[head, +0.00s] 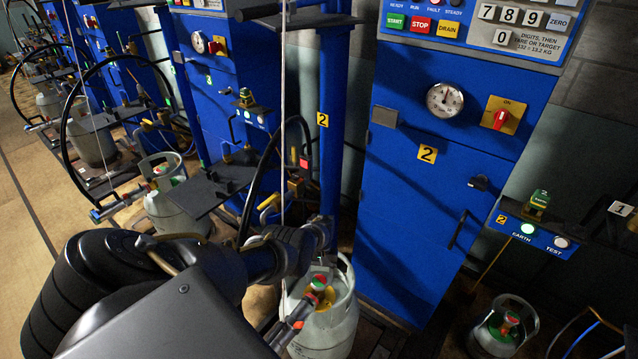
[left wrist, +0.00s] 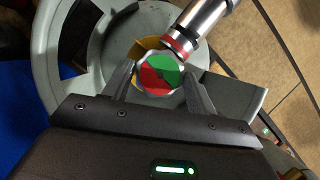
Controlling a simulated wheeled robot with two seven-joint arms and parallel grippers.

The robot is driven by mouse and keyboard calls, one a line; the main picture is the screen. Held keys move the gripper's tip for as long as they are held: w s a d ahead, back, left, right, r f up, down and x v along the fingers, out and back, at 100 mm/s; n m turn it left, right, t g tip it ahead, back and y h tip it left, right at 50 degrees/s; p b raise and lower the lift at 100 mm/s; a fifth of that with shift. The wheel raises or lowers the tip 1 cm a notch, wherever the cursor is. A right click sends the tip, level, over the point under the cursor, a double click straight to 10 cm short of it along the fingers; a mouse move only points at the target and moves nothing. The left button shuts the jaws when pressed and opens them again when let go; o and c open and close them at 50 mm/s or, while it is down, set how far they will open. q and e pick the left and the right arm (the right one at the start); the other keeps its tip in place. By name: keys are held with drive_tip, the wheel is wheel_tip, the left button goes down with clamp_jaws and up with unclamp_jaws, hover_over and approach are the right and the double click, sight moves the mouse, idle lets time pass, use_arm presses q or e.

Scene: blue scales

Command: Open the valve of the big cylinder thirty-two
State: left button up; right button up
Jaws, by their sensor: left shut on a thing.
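A big grey-white gas cylinder (head: 330,325) stands in front of the blue cabinet marked 2, and no number on it is readable. Its round red and green valve knob (head: 318,284) sits inside the collar at the top. In the left wrist view the knob (left wrist: 160,72) is close, with its red half to the lower left and its green half to the upper right. My left gripper (left wrist: 158,80) is shut on the knob, one finger on either side. A metal connector (left wrist: 190,35) runs from beside the knob to the upper right. My right gripper is not in view.
The blue cabinet (head: 400,220) carries a gauge (head: 445,98) and a red switch (head: 500,119). A smaller cylinder (head: 503,328) stands at the lower right. Another cylinder (head: 170,205) stands to the left beside a dark platform (head: 205,190). Black hoses loop above.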

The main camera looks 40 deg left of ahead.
use_arm(q)
drive_tip(key=o, duration=1)
drive_tip(key=p+v, duration=0.4)
drive_tip(key=v, duration=0.6)
drive_tip(key=shift+r, duration=0.4)
drive_tip(key=shift+f, duration=0.1)
